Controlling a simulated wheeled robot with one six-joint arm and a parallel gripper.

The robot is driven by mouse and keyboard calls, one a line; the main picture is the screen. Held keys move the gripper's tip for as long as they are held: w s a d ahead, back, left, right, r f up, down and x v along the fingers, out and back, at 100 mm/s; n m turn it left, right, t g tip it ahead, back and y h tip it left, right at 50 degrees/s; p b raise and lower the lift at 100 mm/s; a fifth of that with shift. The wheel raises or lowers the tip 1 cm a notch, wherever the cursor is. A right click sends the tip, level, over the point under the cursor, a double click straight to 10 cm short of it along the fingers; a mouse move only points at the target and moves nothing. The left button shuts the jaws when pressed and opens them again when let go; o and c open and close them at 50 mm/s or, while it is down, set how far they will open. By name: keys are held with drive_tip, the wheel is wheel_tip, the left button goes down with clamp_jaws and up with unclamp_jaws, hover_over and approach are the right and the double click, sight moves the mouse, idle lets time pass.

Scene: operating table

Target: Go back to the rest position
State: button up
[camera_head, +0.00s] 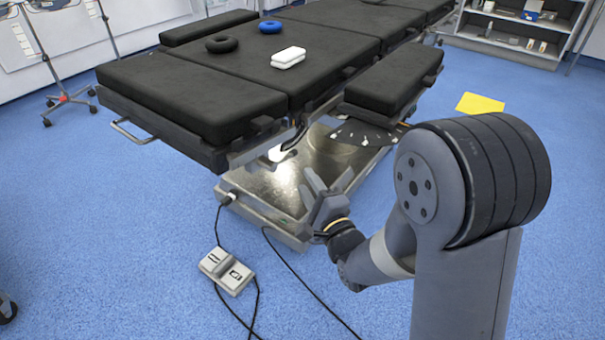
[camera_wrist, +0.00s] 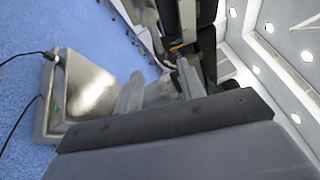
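My gripper (camera_head: 328,178) is held low in front of the operating table's metal base (camera_head: 240,204), below the level of the black table pads (camera_head: 190,92). Its two fingers stand apart, with nothing visible between them. The wrist view also shows the spread fingers of my gripper (camera_wrist: 160,80), with the metal base (camera_wrist: 92,88) beyond them to the left. I cannot tell how far the fingertips are from the base.
A grey foot pedal (camera_head: 228,270) with cables is on the floor. A yellow sheet (camera_head: 480,104) lies right. The blue floor (camera_head: 100,260) at left is mostly clear.

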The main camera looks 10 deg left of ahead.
sight(289, 154)
drive_tip(key=shift+s+d, duration=0.1)
drive_tip(key=shift+s, duration=0.05)
drive_tip(key=b+x, duration=0.2)
drive_tip(key=x, duration=0.8)
drive_tip(key=shift+w+a, duration=0.2)
drive_tip(key=shift+a, duration=0.1)
drive_tip(key=shift+w+a+r+p, duration=0.1)
drive_tip(key=shift+p, duration=0.35)
drive_tip(key=shift+m, duration=0.3)
drive_tip(key=shift+f, duration=0.25)
drive_tip(key=shift+b, duration=0.3)
